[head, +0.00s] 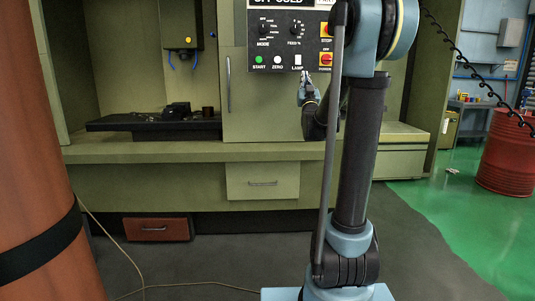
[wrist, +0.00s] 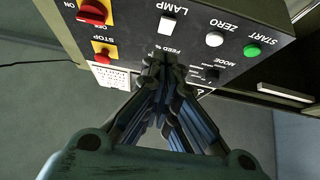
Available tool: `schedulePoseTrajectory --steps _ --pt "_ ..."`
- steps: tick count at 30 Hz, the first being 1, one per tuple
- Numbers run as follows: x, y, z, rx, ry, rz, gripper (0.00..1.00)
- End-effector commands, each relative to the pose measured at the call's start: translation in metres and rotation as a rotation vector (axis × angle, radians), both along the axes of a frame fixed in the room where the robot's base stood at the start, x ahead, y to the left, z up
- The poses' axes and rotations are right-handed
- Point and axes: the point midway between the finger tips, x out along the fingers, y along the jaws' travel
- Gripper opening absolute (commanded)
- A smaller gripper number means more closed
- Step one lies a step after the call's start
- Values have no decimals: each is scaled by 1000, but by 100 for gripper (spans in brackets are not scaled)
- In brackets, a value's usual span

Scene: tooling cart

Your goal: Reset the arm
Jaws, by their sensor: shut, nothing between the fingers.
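My arm stands in the right middle of the head view. My gripper (head: 304,98) shows beside it, in front of the machine's control panel (head: 279,52), just below the lamp switch (head: 298,60). In the wrist view my gripper (wrist: 163,60) is shut, its fingertips together with nothing between them. The fingertips overlap the panel (wrist: 130,23) there, and I cannot tell whether they touch it. The white lamp switch (wrist: 167,25), white zero button (wrist: 214,39) and green start button (wrist: 252,50) lie beyond the fingertips.
Red rotary switches on yellow plates (head: 326,59) sit on the panel's right side. A green machine bench (head: 150,151) runs behind my arm, with a dark vise table (head: 150,122) on the left. An orange column (head: 35,150) fills the left edge. A red barrel (head: 508,150) stands right.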

Motion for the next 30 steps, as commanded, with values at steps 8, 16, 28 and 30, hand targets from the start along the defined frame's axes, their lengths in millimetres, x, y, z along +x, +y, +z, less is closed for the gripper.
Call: schedulePoseTrajectory --steps 8,16,28,30 --pt "-31 -3 -73 -7 402 -11 0" --pt "-93 -5 -164 -16 790 -17 0" --pt "-243 -7 -309 -32 1366 -18 0" --pt "-274 -7 -333 -35 1467 -17 0"
